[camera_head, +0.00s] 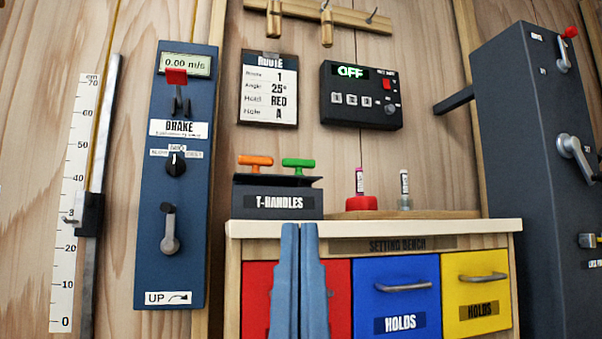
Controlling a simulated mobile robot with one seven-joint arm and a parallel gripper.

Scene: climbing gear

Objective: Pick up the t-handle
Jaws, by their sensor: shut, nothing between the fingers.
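An orange t-handle (255,161) and a green t-handle (298,163) stand upright in a dark holder (276,196) labelled "T-HANDLES", on the left end of the setting bench. Only their crossbars and short necks show; their lower parts are hidden in the holder. My gripper (299,230) has two blue fingers pointing up, side by side and shut with nothing between them. Its tips appear just below the holder in the picture, in front of the bench edge and the red drawer (258,292). It is apart from both t-handles.
The bench top (385,228) also bears a red round piece (361,203) with a pink marker and a small pot (405,204) with another marker. Blue (397,270) and yellow (478,265) drawers have protruding handles. A dark cabinet (525,130) stands right; a brake panel (176,230) hangs left.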

